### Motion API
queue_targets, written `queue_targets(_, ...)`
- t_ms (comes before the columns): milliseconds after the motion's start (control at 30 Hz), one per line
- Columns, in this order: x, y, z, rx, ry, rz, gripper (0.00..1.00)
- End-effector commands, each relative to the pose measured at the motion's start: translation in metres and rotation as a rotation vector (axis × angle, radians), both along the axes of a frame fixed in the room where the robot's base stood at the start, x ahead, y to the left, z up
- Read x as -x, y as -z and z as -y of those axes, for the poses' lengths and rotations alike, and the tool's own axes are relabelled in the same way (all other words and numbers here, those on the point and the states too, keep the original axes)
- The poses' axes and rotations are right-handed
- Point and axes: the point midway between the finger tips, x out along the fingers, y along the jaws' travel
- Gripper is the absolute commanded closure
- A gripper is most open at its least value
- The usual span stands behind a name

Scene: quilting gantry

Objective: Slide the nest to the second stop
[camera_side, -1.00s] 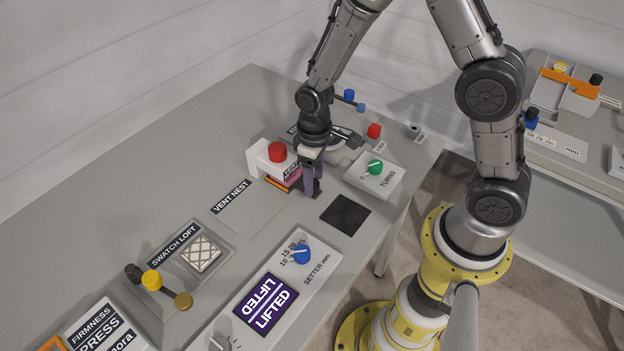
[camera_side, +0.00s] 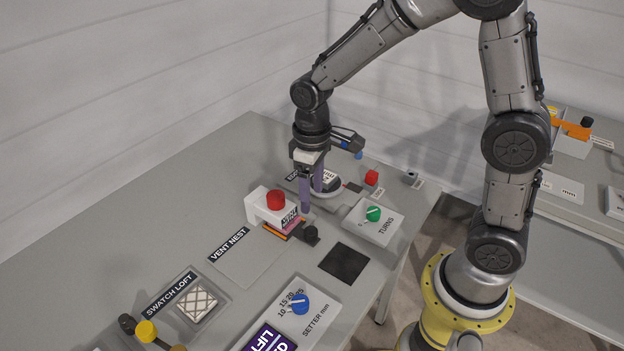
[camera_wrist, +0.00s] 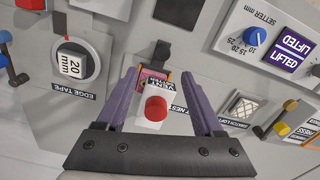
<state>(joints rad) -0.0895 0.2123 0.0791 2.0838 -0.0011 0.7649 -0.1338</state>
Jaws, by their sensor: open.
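The nest is a white block with a red cap (camera_side: 275,200) over thin coloured layers (camera_side: 284,229), with a dark knob (camera_side: 311,234) on its near side. It sits at the far end of a flat panel labelled VENT NEST (camera_side: 229,243). My gripper (camera_side: 311,200) is open and empty, its purple fingers above and behind the knob. In the wrist view, the white block and red cap (camera_wrist: 156,108) show between the spread fingers (camera_wrist: 159,74), and the dark knob (camera_wrist: 162,54) lies beyond their tips. Stop marks cannot be made out.
A TURNS box with a green dial (camera_side: 373,213) and a black square pad (camera_side: 344,262) lie to the right. A setter with a blue dial (camera_side: 300,304) and a swatch panel (camera_side: 197,303) are nearer. The edge tape dial (camera_wrist: 75,65) lies behind the nest. Bare table lies left.

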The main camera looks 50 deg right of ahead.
Motion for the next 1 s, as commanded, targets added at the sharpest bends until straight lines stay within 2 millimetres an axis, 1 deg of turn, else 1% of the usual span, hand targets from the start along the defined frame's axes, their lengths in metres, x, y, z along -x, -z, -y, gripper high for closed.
queue_targets(33, -0.001, -0.009, 0.0, 0.0, 0.0, 0.006, 0.31)
queue_targets(100, -0.001, -0.018, 0.0, 0.0, 0.0, 0.004, 0.31)
queue_targets(233, 0.0, -0.028, 0.0, 0.0, 0.0, 0.002, 0.31)
queue_targets(667, 0.0, -0.033, 0.001, -0.001, 0.003, 0.007, 0.31)
queue_targets(767, -0.001, -0.048, 0.003, -0.005, 0.009, 0.051, 0.31)
queue_targets(833, 0.003, -0.066, 0.006, -0.008, 0.015, 0.1, 0.31)
queue_targets(933, 0.019, -0.095, 0.011, -0.014, 0.03, 0.183, 0.31)
queue_targets(1000, 0.035, -0.114, 0.015, -0.017, 0.045, 0.242, 0.31)
